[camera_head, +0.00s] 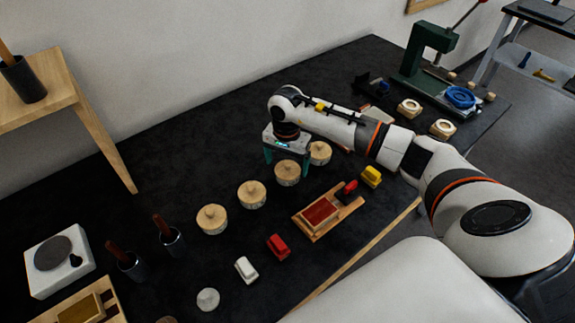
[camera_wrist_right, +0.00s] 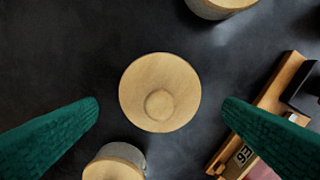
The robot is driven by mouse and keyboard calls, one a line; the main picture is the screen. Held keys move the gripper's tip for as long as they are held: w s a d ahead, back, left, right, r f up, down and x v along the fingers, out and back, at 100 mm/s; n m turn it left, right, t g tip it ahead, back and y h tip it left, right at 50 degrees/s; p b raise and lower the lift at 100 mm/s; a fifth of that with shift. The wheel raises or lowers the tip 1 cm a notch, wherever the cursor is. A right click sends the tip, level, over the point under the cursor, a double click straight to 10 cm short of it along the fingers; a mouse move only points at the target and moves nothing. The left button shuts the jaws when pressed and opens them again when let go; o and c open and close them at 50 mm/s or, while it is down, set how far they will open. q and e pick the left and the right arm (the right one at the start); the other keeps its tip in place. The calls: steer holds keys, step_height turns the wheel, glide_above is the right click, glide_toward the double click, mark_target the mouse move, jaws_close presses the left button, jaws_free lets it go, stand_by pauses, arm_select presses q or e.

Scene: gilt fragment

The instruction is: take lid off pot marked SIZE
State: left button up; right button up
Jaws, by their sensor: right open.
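Several round pots with pale wooden knobbed lids stand in a slanting row on the dark table: one at the near left (camera_head: 211,220), one beside it (camera_head: 252,195), one under my right gripper (camera_head: 287,175) and one behind it (camera_head: 320,154). No marking on them is legible, so I cannot tell which says SIZE. My right gripper (camera_wrist_right: 160,103) is open, its green fingers pointing down over the third pot. In the right wrist view that pot's lid (camera_wrist_right: 150,76) lies between and ahead of the fingertips, apparently untouched. My left gripper is not in view.
A wooden tray with a red pad (camera_head: 320,212), a red block (camera_head: 278,247), a white block (camera_head: 246,269) and a yellow block (camera_head: 371,176) lie nearer the front edge. A green press (camera_head: 425,50) stands at the far right. Neighbouring pots are close to the gripper.

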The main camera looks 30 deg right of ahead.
steer(key=shift+f, duration=0.9)
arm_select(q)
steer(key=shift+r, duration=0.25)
arm_select(e)
steer(key=shift+c, duration=0.3)
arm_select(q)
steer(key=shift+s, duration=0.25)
arm_select(e)
steer(key=c, duration=1)
steer(key=shift+r, duration=0.1)
